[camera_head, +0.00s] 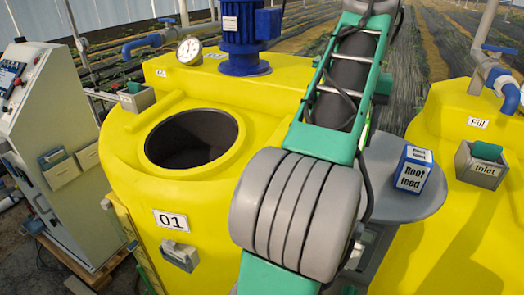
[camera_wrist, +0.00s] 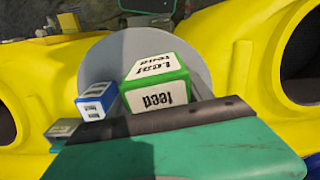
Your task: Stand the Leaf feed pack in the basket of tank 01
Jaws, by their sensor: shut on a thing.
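The Leaf feed pack (camera_wrist: 158,72), a white box with green edges, shows in the wrist view against the grey round shelf (camera_wrist: 97,62). Its lettering is upside down there. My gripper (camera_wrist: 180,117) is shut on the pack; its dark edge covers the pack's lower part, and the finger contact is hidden. In the head view my arm hides the gripper and the pack. Tank 01 (camera_head: 150,190) is yellow with an open round hatch and a 01 plate. A small grey basket (camera_head: 180,257) is on its front below the plate, apart from my arm.
A blue and white Root feed pack (camera_head: 413,170) stands on the grey shelf (camera_head: 385,205), right of my arm. A second yellow tank (camera_head: 440,240) carries a grey Inlet holder (camera_head: 482,167). A control cabinet (camera_head: 45,150) stands left. A blue motor (camera_head: 243,40) rises behind the hatch.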

